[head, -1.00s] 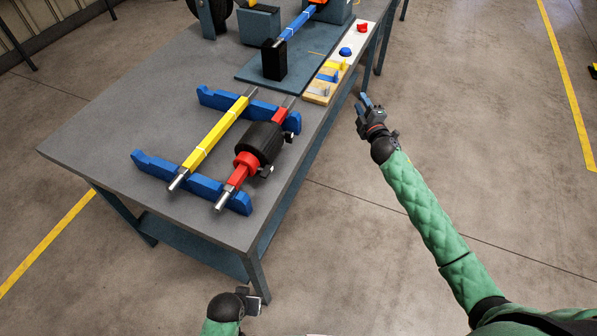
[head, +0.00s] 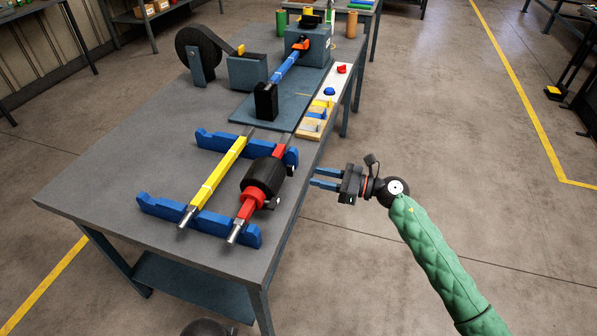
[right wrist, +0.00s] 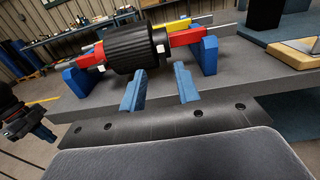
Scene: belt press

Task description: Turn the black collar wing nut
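The black ribbed collar (head: 264,175) sits around the red shaft, which lies across two blue cradles. Small metal pieces show at its right side, one by its near end (head: 274,203); they are too small to read clearly as a wing nut. In the right wrist view the collar (right wrist: 130,48) is just beyond my fingers, with a small pale tab (right wrist: 160,47) at its right end. My right gripper (head: 326,178) is open and empty, right of the table edge, its fingers pointing at the collar without touching. My left gripper (right wrist: 18,128) shows partly at the wrist view's left edge; its opening is unclear.
A yellow shaft (head: 215,180) lies parallel on the blue cradles (head: 218,225). The grey table's (head: 95,190) right edge lies between my right gripper and the collar. Behind are a blue base plate with a press, and a board with coloured pieces (head: 315,122).

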